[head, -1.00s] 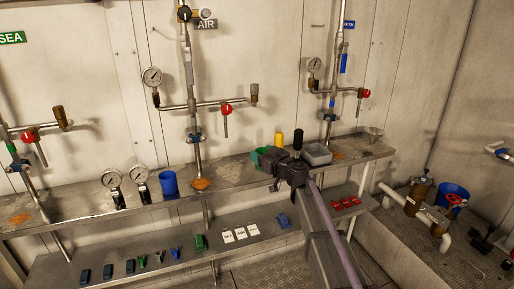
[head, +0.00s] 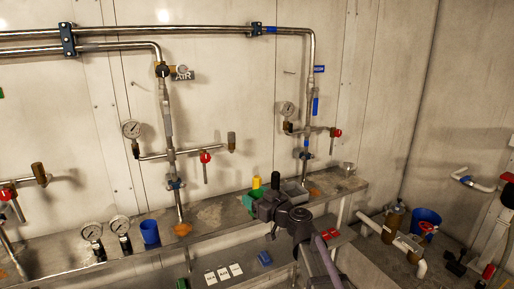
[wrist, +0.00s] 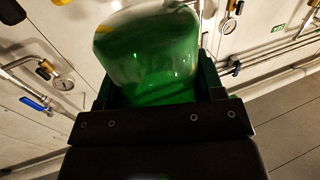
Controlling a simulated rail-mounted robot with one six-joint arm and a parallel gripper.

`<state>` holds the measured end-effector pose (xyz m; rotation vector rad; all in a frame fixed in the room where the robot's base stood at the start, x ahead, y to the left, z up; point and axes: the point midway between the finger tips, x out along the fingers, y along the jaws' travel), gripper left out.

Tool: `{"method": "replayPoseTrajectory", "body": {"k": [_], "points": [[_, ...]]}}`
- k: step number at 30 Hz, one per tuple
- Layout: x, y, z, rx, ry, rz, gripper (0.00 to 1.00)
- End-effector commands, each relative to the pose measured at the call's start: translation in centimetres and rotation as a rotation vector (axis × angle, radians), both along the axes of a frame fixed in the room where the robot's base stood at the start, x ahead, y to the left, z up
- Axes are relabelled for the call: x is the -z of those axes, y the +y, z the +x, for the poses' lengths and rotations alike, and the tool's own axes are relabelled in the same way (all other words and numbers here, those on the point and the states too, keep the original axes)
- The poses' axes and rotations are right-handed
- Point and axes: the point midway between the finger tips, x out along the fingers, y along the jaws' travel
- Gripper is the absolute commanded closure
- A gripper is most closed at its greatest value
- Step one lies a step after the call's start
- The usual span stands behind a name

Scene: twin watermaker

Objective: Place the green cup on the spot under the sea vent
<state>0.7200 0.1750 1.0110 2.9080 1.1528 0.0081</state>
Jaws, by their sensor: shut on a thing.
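The green cup (wrist: 150,60) fills the middle of the wrist view, glossy and held between the dark jaws of my gripper (wrist: 155,100). In the head view my gripper (head: 262,207) is over the shelf right of centre, and only a sliver of the green cup (head: 246,202) shows at its left side. The sea line is at the far left edge, with its red valve (head: 6,193) and brown-ended vent (head: 39,173). The spot under the sea vent is not visible, and the SEA sign is almost wholly cut off.
A blue cup (head: 150,232) and two gauges (head: 106,232) stand on the shelf (head: 215,212) between the sea line and my gripper. An orange patch (head: 183,229) lies under the air pipe.

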Motion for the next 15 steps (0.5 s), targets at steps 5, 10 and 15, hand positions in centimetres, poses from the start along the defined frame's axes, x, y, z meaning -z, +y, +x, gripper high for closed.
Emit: {"method": "replayPoseTrajectory", "body": {"k": [5, 10, 15], "points": [[-8.5, 0.0, 0.0, 0.0, 0.0, 0.0, 0.64], [-9.3, 0.0, 0.0, 0.0, 0.0, 0.0, 0.64], [-8.8, 0.0, 0.0, 0.0, 0.0, 0.0, 0.64]]}}
